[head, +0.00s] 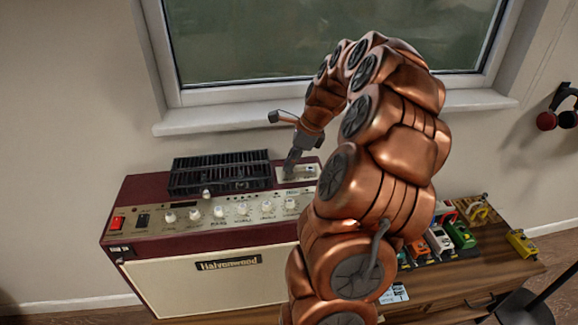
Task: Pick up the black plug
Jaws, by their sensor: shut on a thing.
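My gripper (290,168) is at the end of my copper-coloured arm, low over the back right of the amplifier's top. Its fingers point down and are shut on a small dark thing, taken to be the black plug. The plug is too small and too dark against the fingers to make out its shape. I cannot tell whether it is touching the amplifier. The amplifier (205,287) is dark red with a cream front, a row of white knobs and a red switch. A small pale panel (311,172) lies just right of the fingertips.
A black slatted unit (222,171) sits on the amplifier, left of my gripper. The window sill (220,119) is behind. Several coloured pedals, including a green one (460,234), sit on the wooden table (470,273) at right. Headphones (567,119) hang on the wall.

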